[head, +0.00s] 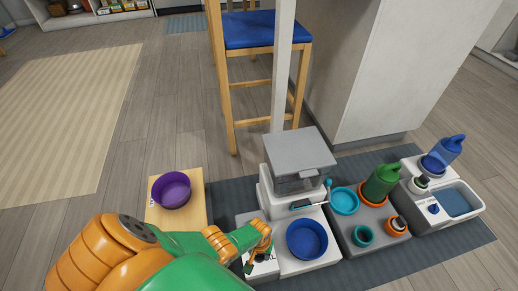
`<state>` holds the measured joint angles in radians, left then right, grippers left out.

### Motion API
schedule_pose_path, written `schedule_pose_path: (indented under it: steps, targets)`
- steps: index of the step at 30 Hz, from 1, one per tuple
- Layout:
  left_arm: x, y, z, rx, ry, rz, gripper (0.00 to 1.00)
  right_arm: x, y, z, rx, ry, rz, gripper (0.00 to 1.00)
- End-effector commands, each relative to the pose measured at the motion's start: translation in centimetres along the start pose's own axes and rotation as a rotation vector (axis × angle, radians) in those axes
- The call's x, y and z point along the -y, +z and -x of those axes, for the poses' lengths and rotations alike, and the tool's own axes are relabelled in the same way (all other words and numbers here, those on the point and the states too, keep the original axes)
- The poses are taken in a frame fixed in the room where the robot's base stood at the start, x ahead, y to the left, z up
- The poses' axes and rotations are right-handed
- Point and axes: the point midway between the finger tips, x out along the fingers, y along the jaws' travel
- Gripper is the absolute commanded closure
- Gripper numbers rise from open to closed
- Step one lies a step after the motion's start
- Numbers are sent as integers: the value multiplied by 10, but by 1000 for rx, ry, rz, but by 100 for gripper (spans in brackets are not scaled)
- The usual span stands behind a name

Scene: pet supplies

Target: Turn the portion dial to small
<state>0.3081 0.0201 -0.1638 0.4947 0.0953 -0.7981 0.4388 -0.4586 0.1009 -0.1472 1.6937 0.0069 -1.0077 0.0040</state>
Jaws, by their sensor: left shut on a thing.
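A white and grey pet feeder (300,160) with a lidded hopper stands on the dark mat. A blue bowl (307,239) sits on its base. My left gripper (257,255) reaches in from the left and points down at the small white panel at the feeder's left front. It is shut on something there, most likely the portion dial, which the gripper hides. Part of a dark printed label (267,256) shows beside the fingers. I cannot tell where the dial points. My right gripper is out of view.
A purple bowl (171,190) stands on a wooden board (195,212) to the left. A blue-seated stool (262,30) stands behind.

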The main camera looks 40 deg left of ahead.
Motion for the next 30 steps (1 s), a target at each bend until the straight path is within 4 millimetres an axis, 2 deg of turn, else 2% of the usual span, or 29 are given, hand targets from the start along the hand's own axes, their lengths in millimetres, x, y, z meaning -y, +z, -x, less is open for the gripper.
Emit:
schedule_pose_path:
  steps: [15,30]
  targets:
    - [0,1,0,2,-1,395,100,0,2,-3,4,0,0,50]
    - [0,1,0,2,-1,523,100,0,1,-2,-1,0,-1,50]
